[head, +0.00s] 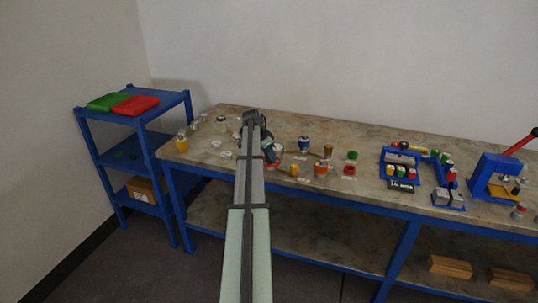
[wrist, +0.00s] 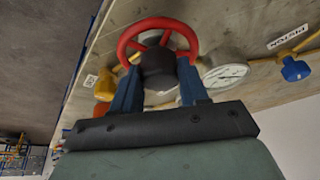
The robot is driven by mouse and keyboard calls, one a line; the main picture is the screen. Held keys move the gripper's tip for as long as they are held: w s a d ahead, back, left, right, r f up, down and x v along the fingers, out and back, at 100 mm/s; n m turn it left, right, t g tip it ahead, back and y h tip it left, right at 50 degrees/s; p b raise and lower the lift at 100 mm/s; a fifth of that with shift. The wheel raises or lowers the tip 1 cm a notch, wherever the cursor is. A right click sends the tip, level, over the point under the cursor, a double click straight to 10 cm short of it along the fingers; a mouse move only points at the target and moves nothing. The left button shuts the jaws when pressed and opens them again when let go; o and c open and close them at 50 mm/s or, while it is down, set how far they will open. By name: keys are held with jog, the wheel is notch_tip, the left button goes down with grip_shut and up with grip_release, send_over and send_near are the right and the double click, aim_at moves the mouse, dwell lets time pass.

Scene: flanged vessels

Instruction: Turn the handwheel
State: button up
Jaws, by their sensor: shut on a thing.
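The red handwheel (wrist: 192,35) is at the top middle of the wrist view, with a dark hub (wrist: 158,64) at its centre. My gripper (wrist: 161,78) has its two blue fingers on either side of the hub and is shut on the handwheel. The fingers and palm hide the parts below the hub. In the head view my gripper (head: 270,154) is over the left half of the bench, and my arm covers much of that spot. A little red shows beside it, but I cannot make out the wheel's shape there.
A round white gauge (wrist: 225,74) sits close to the right finger. A yellow fitting (wrist: 105,85) is left of the fingers, and a blue knob (wrist: 296,70) is at the right. Several small vessels and valves crowd the bench (head: 340,200). A blue shelf (head: 150,146) stands at the left.

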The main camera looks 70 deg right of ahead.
jog(key=shift+m, duration=0.5)
jog(key=o, duration=1.1)
jog(key=shift+c, duration=0.2)
jog(key=v, duration=1.3)
jog(key=shift+w+r, duration=0.35)
